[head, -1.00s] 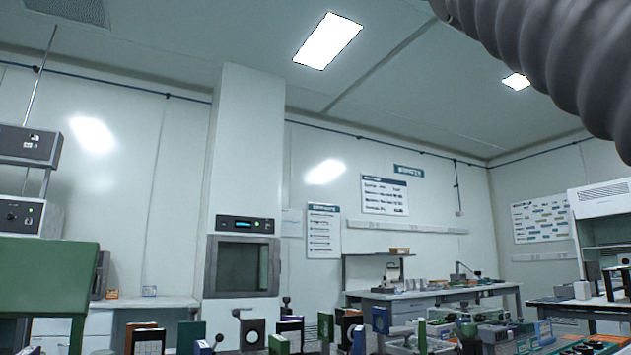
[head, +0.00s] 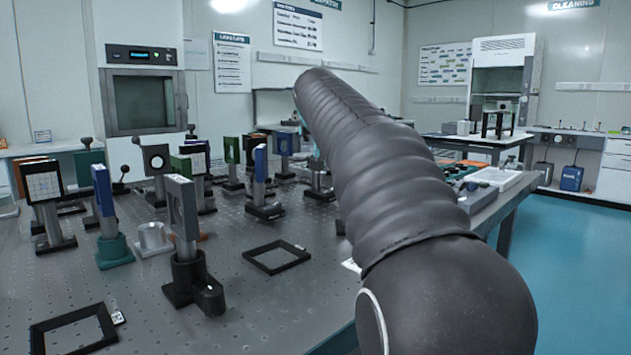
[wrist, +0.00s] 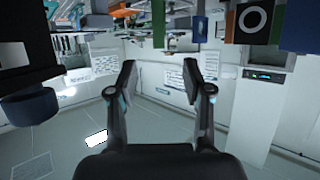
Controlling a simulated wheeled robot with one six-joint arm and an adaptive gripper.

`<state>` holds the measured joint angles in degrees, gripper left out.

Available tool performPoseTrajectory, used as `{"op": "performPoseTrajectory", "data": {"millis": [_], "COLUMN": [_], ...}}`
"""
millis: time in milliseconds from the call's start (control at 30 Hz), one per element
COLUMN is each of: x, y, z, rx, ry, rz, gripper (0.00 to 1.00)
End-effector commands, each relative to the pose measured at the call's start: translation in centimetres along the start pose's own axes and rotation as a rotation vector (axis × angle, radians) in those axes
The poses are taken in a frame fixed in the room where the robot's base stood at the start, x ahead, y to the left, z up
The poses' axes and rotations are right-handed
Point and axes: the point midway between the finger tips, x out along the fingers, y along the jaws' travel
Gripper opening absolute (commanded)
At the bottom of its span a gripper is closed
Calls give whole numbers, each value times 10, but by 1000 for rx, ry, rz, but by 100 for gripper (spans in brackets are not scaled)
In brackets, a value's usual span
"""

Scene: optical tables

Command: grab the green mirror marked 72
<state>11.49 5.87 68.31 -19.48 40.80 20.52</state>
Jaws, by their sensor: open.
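Several green-sided mounts stand on the optical table (head: 250,320) in the head view: a dark green one (head: 88,160) at the back left, one with a white face (head: 198,158), and a narrow green one (head: 232,150) near the middle. No number 72 is readable, so I cannot tell which is the marked mirror.
Blue-faced mounts (head: 261,165), a grey mount (head: 183,208) and a grid-faced mount (head: 43,188) crowd the table. Flat black frames (head: 277,257) lie in front. Open blue floor (head: 570,270) is on the right. A fume hood (head: 500,80) stands behind.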

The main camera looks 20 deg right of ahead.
Motion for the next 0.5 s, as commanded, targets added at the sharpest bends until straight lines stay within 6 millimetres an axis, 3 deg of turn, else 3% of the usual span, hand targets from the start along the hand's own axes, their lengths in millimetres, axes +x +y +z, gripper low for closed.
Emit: {"op": "performPoseTrajectory", "data": {"millis": [300, 500], "x": [56, 73], "y": [0, 0], "z": [-2, -2], "rx": [-2, -3], "ry": [1, 3], "rz": [0, -1], "gripper": [50, 50]}}
